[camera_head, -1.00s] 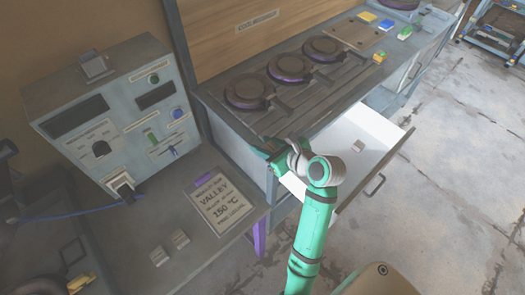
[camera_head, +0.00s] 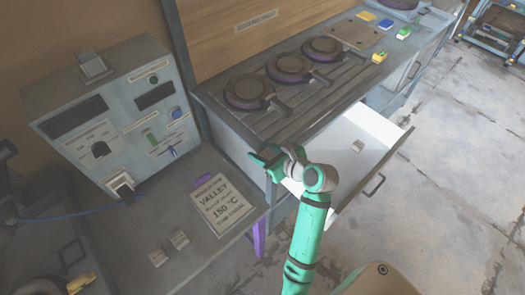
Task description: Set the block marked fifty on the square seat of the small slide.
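My gripper (camera_head: 266,160) is at the end of my teal arm, beside the front edge of the press bench and left of the open white drawer. Its fingers are small and partly hidden by the wrist, so I cannot tell whether they are open or shut. No block shows clearly in it. A small pale block (camera_head: 357,146) lies in the drawer (camera_head: 376,127). Two small grey blocks, one nearer (camera_head: 158,257) and one farther (camera_head: 179,239), are on the left bench. No number fifty is readable on any of them. I cannot make out the small slide or its square seat.
Three round dark plates (camera_head: 248,91) stand on the press bench. Blue (camera_head: 386,24), yellow (camera_head: 366,16) and green (camera_head: 404,32) pieces lie at its far end. A grey control box (camera_head: 115,120) and a "VALLEY 150 °C" card (camera_head: 222,207) are at left. Open floor lies right.

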